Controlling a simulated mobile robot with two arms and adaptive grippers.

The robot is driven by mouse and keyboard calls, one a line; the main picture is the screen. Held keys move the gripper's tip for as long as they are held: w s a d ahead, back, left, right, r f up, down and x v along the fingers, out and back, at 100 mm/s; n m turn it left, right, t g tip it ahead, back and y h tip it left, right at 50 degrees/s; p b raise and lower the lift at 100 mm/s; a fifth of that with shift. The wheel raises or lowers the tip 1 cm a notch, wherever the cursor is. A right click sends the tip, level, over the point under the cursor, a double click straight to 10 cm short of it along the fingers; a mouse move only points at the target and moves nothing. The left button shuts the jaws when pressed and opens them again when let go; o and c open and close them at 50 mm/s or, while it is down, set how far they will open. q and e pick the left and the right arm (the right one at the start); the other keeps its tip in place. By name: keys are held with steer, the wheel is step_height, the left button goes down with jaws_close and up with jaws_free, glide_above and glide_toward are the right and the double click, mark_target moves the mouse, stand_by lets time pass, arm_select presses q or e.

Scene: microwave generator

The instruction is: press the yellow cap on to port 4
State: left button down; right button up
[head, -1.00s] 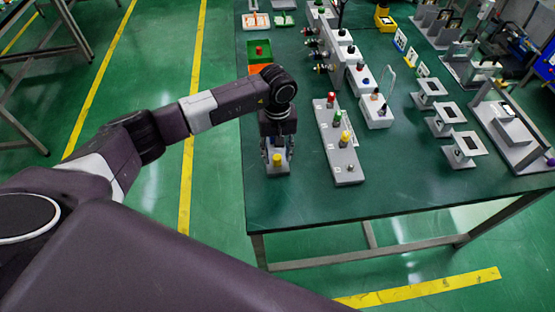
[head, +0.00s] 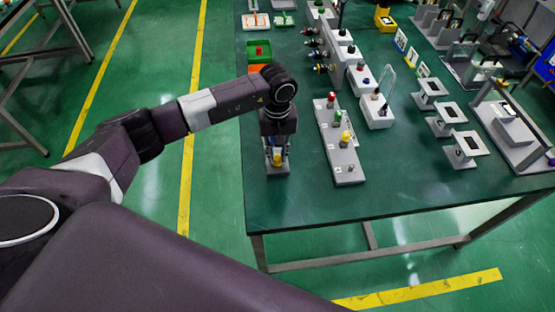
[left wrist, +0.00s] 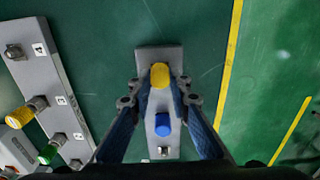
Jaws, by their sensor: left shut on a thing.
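My left gripper (head: 277,158) points down at a small grey holder (head: 270,172) near the table's left edge. Its fingers (left wrist: 160,84) are shut on a yellow cap (left wrist: 160,74), which still stands over the holder. A blue cap (left wrist: 163,125) sits on the same holder, behind the yellow one. To the right in the head view is a long grey port bar (head: 337,147) with red, green and yellow caps. Port 4 (left wrist: 14,52), a bare metal stud beside the label "4", is at the bar's near end. My right gripper is not in view.
A white block with a wire loop (head: 377,110) stands behind the port bar. Several grey stands (head: 452,121) are to the right. Green and orange trays (head: 258,50) lie farther back. Bare table separates holder and bar.

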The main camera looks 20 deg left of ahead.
mark_target(278, 157)
arm_select(q)
steer(key=shift+r, duration=0.2)
steer(key=shift+r+p, duration=1.15)
steer(key=shift+r, duration=1.65)
steer(key=shift+b, duration=0.4)
steer(key=shift+d, duration=0.1)
